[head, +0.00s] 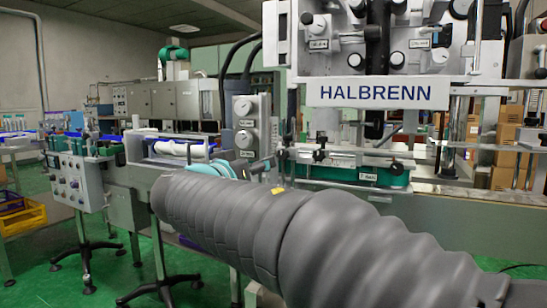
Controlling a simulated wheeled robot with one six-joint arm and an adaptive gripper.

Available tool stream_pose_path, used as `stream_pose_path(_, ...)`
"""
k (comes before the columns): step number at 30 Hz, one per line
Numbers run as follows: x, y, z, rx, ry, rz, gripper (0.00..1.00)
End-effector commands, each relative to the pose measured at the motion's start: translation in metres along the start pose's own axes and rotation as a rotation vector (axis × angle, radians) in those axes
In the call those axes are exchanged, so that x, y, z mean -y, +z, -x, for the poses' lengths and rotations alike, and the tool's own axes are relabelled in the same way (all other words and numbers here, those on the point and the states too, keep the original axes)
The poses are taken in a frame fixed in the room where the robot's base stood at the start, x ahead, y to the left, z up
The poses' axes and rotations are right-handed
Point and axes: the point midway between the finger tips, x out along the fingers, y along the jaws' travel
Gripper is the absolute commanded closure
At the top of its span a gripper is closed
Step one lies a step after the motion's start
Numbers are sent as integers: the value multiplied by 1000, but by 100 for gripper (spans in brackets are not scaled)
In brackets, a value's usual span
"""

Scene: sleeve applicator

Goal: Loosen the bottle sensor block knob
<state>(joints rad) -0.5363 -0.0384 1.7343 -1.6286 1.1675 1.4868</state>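I cannot tell for sure which part is the bottle sensor block. Small clamps with dark knobs (320,155) sit along the conveyor rail below the HALBRENN sign. A black knob (306,18) sits on a labelled plate at the upper machine. My grey-sleeved arm reaches from the lower right toward the middle left. A light blue part (225,168) shows just past its far end and may be my wrist. My gripper's fingers do not show; the sleeve may hide them.
The HALBRENN machine (375,92) fills the upper right. A grey box with round dials (252,122) stands left of it. Green floor (100,258) is open at lower left.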

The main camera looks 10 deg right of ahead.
Motion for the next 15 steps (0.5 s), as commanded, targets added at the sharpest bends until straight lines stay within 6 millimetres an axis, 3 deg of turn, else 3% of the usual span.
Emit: stream_pose_path(15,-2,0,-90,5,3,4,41)
